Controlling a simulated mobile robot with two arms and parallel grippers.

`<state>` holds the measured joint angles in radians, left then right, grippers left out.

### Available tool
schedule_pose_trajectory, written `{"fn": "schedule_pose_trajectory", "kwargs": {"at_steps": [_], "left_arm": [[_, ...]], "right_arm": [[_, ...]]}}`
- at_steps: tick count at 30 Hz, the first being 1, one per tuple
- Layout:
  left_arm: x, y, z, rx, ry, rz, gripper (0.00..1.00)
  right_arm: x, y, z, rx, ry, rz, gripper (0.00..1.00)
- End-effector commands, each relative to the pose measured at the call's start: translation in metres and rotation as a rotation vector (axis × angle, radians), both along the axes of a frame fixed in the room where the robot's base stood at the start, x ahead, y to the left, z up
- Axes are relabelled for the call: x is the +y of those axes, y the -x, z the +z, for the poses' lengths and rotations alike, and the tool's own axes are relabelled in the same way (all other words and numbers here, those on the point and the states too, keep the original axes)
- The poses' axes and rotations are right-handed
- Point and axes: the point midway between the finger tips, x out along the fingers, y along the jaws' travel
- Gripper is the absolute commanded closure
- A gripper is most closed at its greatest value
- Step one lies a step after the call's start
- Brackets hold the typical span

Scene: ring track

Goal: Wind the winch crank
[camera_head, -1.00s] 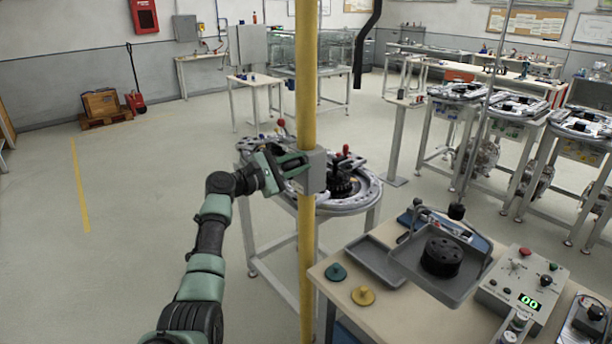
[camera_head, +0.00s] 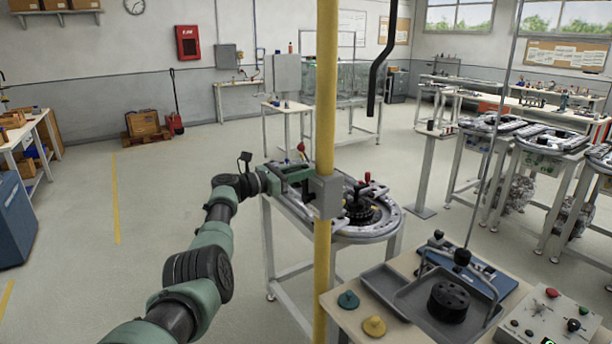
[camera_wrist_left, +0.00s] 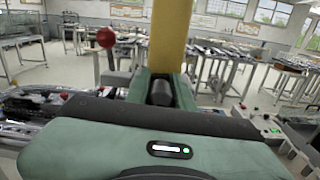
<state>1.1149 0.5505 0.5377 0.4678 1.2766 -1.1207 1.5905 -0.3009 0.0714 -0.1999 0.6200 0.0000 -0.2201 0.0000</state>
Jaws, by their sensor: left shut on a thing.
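My left gripper (camera_head: 300,179) is at a grey box (camera_head: 327,197) on the yellow post (camera_head: 325,110), level with the box's upper part. In the left wrist view, its green fingers (camera_wrist_left: 160,90) are shut on a dark round grip (camera_wrist_left: 160,93) in front of the yellow post (camera_wrist_left: 170,35). The grip looks like the winch crank's handle. My right gripper is out of view.
A ring-shaped track table (camera_head: 395,225) stands behind the post, with a red-knobbed lever (camera_head: 301,147) close by; a red knob (camera_wrist_left: 106,38) also shows in the left wrist view. A bench with a grey tray (camera_head: 425,305) and control box (camera_head: 548,317) is at right.

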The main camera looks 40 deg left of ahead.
Motion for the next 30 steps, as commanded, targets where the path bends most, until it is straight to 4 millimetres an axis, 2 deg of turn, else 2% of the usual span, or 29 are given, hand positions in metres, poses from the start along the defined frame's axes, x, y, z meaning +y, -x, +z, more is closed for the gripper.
{"fn": "schedule_pose_trajectory", "kwargs": {"at_steps": [7, 21, 22, 24, 30], "left_arm": [[0.004, -0.001, -0.004, 0.029, 0.057, 0.002, 1.0], [0.005, -0.001, -0.006, 0.039, 0.065, 0.001, 1.0], [0.005, -0.001, -0.006, 0.039, 0.065, 0.001, 0.71], [0.004, -0.002, -0.006, 0.038, 0.066, 0.001, 0.55], [0.004, -0.002, -0.004, 0.034, 0.066, 0.0, 0.55]], "right_arm": [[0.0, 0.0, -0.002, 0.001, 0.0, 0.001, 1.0], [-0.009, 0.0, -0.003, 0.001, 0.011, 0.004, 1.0], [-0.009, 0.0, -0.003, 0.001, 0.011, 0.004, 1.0], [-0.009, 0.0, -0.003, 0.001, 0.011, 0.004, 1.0], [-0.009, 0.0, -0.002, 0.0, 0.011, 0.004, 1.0]]}}
